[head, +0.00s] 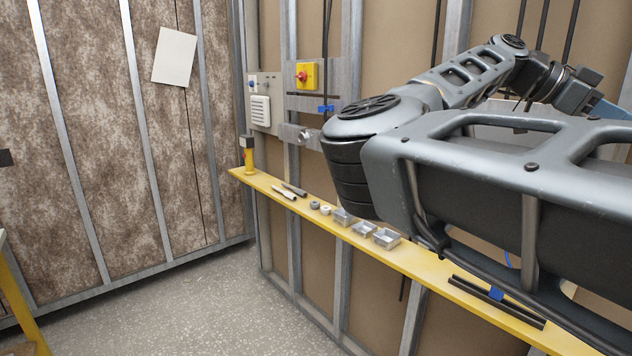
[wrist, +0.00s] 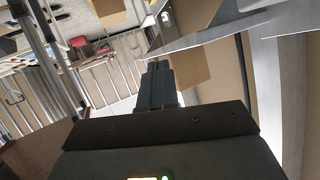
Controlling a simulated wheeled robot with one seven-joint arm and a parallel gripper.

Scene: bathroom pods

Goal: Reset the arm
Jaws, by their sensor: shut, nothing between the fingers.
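My arm fills the right half of the head view, bent at the elbow in front of the wall, with its far end at the right edge. My gripper (wrist: 158,88) shows in the middle of the wrist view. Its fingers are together with nothing between them. It points away from the wrist into the room and touches nothing that I can see. In the head view the fingers cannot be made out clearly.
A yellow shelf (head: 262,183) runs along the wall under my arm, holding several small metal boxes (head: 386,238) and dark rods (head: 497,300). A red and yellow switch (head: 306,76) is on the wall. The speckled floor (head: 190,310) at left is clear. A pale panel (wrist: 235,32) is close to my gripper.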

